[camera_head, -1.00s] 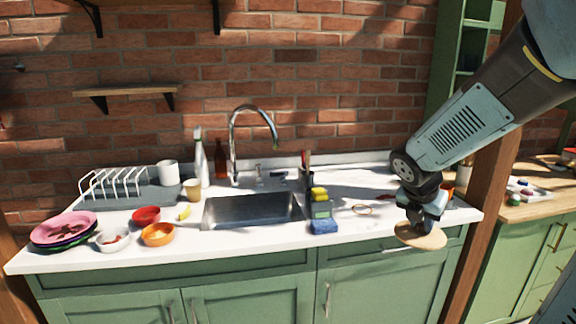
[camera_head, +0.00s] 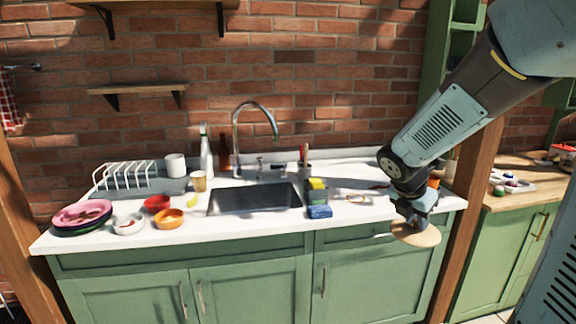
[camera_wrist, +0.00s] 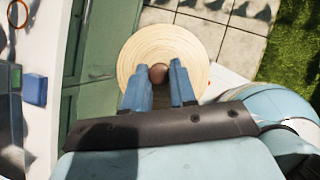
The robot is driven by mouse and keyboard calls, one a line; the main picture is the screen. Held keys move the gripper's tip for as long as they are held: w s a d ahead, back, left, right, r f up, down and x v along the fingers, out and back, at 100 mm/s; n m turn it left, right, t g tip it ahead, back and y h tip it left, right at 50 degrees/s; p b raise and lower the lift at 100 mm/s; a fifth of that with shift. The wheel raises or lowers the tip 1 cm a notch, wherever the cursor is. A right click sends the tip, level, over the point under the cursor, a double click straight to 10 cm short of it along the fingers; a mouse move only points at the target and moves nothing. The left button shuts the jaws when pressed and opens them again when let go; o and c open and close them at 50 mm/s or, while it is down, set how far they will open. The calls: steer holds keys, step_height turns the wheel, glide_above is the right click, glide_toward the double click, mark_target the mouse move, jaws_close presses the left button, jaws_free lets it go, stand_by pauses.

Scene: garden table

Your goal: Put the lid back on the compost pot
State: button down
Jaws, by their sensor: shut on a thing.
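The lid is a round, pale wooden disc (camera_head: 420,236) with a brown knob (camera_wrist: 158,74). My gripper (camera_head: 412,213) is shut on the knob, and the lid hangs below it, slightly tilted in the head view. The lid is just off the front right edge of the counter, in front of the green cabinet. In the wrist view, the two blue fingers of my gripper (camera_wrist: 159,76) stand either side of the knob, with paving and grass beyond the lid. I cannot make out the compost pot in either view.
The white counter (camera_head: 350,210) holds a sink (camera_head: 253,199), a blue sponge (camera_head: 319,211), bowls and stacked plates (camera_head: 82,215). A wooden post (camera_head: 470,200) stands right of the lid. Beyond it is a wood-topped green cabinet (camera_head: 520,191) with small items.

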steer(key=shift+w+f+m, duration=0.25)
steer(key=shift+w+m, duration=0.15)
steer(key=shift+w, duration=0.05)
steer(key=w+a+f+m+g+y, duration=0.2)
steer(key=w+f+m, duration=0.6)
steer(key=m, duration=0.4)
steer(key=w+a+f+m+g+y, duration=0.3)
steer(key=w+a+f+m+g, duration=0.2)
steer(key=w+f+m+g, duration=0.2)
step_height(320, 180, down, 4)
steer(key=w+m, duration=0.2)
steer(key=m, duration=0.3)
steer(key=shift+w+a, duration=0.25)
steer(key=shift+a, duration=0.05)
